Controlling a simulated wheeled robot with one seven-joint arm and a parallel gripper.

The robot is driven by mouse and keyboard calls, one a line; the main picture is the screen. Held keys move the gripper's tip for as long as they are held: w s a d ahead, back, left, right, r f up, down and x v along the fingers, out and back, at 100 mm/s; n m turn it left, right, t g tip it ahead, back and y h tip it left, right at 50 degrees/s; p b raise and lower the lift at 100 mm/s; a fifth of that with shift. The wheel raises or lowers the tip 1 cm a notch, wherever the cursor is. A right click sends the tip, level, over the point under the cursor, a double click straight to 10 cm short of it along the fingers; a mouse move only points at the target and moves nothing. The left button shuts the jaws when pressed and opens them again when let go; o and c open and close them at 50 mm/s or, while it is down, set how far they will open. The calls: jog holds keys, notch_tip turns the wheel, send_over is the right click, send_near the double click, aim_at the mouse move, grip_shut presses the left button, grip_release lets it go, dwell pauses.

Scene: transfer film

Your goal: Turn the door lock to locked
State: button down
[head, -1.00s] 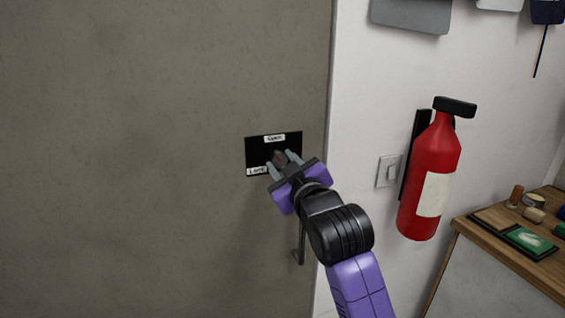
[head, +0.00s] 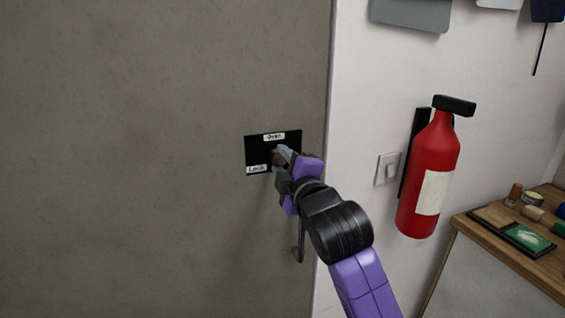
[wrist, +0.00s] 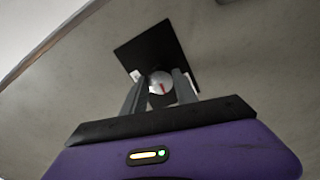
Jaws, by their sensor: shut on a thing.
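A black lock plate (head: 259,152) is fixed on the grey door (head: 150,150). Its top label (head: 274,136) reads "Open" and its lower-left label (head: 257,169) reads "Lock". My gripper (head: 279,158) is at the plate, shut on the lock knob, which is mostly hidden by the fingers in the head view. The wrist view shows the round silvery knob (wrist: 160,80) with a red mark, between the two grey fingers. White label bits show beside the fingers there, too small to read.
A door handle (head: 298,245) hangs below the plate, beside my arm. On the white wall to the right are a light switch (head: 388,169) and a red fire extinguisher (head: 429,180). A wooden worktop (head: 500,257) with small items stands at the lower right.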

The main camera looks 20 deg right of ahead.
jog(key=shift+n, duration=0.5)
jog(key=c, duration=1)
grip_release()
jog(key=shift+o, duration=0.2)
jog(key=s+b, duration=0.1)
jog(key=s, duration=0.6)
jog(key=shift+s+b, duration=0.35)
jog(key=shift+s, duration=0.05)
